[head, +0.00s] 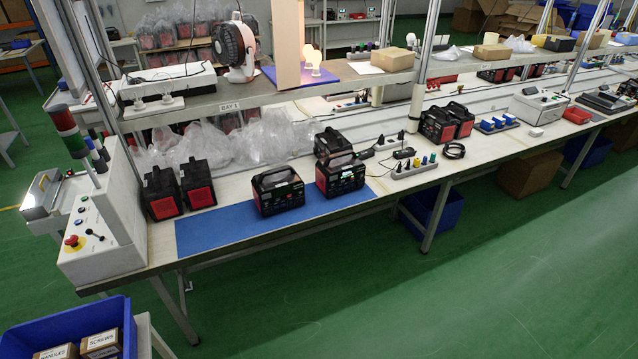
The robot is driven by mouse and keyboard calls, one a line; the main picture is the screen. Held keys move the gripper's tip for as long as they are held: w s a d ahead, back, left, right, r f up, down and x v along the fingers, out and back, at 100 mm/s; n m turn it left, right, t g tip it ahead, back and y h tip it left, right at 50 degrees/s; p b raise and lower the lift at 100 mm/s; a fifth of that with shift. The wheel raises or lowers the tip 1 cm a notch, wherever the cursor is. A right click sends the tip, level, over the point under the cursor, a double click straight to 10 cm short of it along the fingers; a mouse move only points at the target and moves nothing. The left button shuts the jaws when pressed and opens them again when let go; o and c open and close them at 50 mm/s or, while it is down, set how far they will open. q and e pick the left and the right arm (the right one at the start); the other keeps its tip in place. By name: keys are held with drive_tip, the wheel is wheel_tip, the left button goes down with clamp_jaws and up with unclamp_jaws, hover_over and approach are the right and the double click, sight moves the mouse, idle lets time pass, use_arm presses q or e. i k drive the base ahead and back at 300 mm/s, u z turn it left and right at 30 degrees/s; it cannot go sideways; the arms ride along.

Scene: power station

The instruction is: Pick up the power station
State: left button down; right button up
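Several black and red power stations with top handles stand on the long workbench. One power station (278,192) stands upright on the blue mat (215,232). Another pair (447,122) is farther right along the bench. Neither of my grippers is in view.
A white control box (100,225) with a red button and signal tower stands at the bench's left end. A power strip (412,168) lies right of the mat. A shelf (225,103) overhangs the bench. A blue bin (75,325) is at lower left. Green floor in front is clear.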

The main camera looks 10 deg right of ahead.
sight(279, 185)
drive_tip(key=z, duration=0.35)
drive_tip(key=i, duration=1.4)
drive_tip(key=u, duration=0.6)
